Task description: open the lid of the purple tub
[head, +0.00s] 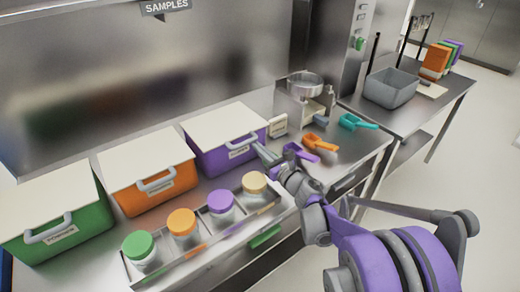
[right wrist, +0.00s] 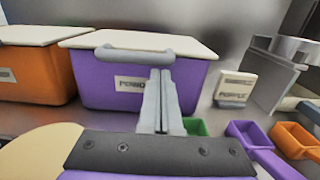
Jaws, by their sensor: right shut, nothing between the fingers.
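The purple tub (head: 207,157) stands on the steel counter with its cream lid (head: 222,124) closed. A grey handle (head: 240,142) is on its front. The tub also shows in the right wrist view (right wrist: 104,97), with its handle (right wrist: 133,53) below the lid's front edge. My right gripper (head: 258,149) is shut and empty in front of the tub, near the right end of the handle. In the right wrist view the closed fingertips (right wrist: 160,76) appear just below the handle; whether they touch it I cannot tell. My left gripper is out of view.
An orange tub (head: 160,190) and a green tub (head: 62,233) stand left of the purple one. A rack of jars (head: 205,242) is in front. Purple (head: 302,152), orange (head: 320,142) and teal (head: 356,122) scoops lie right, near a balance (head: 303,95) and small sign (head: 278,126).

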